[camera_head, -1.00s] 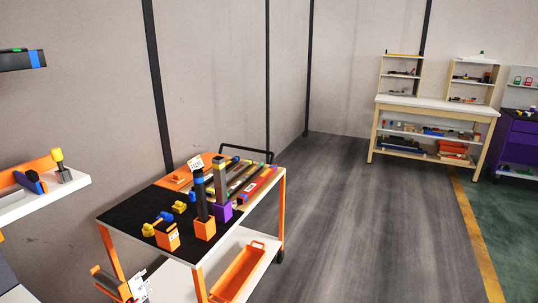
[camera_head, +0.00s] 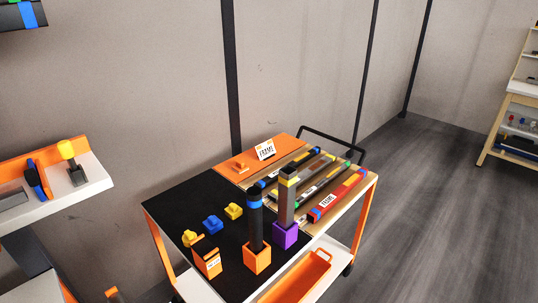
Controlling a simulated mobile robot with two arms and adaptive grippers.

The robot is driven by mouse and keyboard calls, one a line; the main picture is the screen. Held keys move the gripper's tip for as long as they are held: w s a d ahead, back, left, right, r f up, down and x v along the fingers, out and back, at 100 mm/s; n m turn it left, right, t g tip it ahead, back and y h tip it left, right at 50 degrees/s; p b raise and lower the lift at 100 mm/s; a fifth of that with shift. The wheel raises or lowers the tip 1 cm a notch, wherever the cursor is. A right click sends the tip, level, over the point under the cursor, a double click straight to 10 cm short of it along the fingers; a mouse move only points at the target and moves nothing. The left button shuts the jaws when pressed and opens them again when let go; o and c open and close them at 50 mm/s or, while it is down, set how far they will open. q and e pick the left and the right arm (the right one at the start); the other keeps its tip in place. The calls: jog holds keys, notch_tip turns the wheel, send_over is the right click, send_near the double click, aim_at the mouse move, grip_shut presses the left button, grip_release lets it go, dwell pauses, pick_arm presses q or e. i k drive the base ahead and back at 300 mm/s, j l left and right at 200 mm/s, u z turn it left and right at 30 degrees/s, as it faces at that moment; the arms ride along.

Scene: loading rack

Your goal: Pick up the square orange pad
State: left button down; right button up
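A small orange block with a raised knob (camera_head: 240,167), which looks like the square orange pad, sits on a flat orange panel (camera_head: 280,145) at the back of the cart. It is small in the head view, so its exact shape is hard to tell. A white card marked FRAME (camera_head: 266,151) stands to its right on the same panel. Neither my left nor my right gripper is in view, and nothing touches the orange block.
The cart's black top (camera_head: 175,200) carries a blue knobbed block (camera_head: 212,225), yellow blocks (camera_head: 234,211), an orange box (camera_head: 207,262), and tall bars in orange (camera_head: 257,258) and purple (camera_head: 285,236) holders. Long bars lie behind. A shelf (camera_head: 60,203) stands left; floor is open right.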

aim_at(240, 167)
jog(key=i+l, duration=0.7)
jog(key=i, duration=0.05)
